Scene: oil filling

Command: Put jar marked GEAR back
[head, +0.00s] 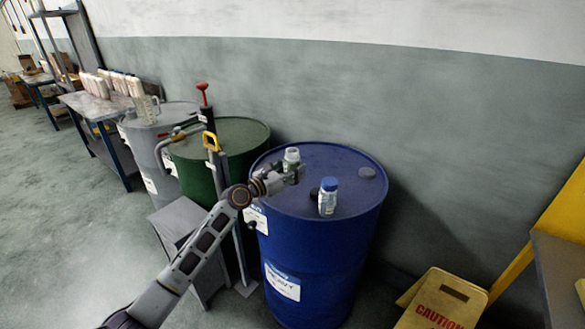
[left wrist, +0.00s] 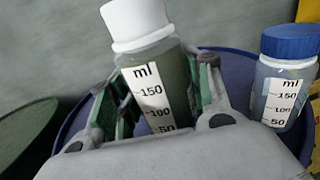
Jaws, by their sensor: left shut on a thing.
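A small jar with a white cap (head: 292,155) is between the fingers of my left gripper (head: 291,172), over the top of the blue drum (head: 322,255). In the left wrist view this jar (left wrist: 155,85) is slightly tilted in the picture and shows a scale marked ml, 150, 100, 50. The fingers are shut on its sides. A second jar with a blue cap (head: 328,198) stands on the drum to the right; it also shows in the left wrist view (left wrist: 283,85). I cannot read GEAR on either jar. My right gripper is not in view.
A green drum (head: 243,140) with a hand pump (head: 207,110) and a grey drum (head: 150,125) stand to the left. A grey step (head: 180,220) is before them. A bench (head: 95,105) holds several white bottles. A yellow caution sign (head: 440,300) is at lower right.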

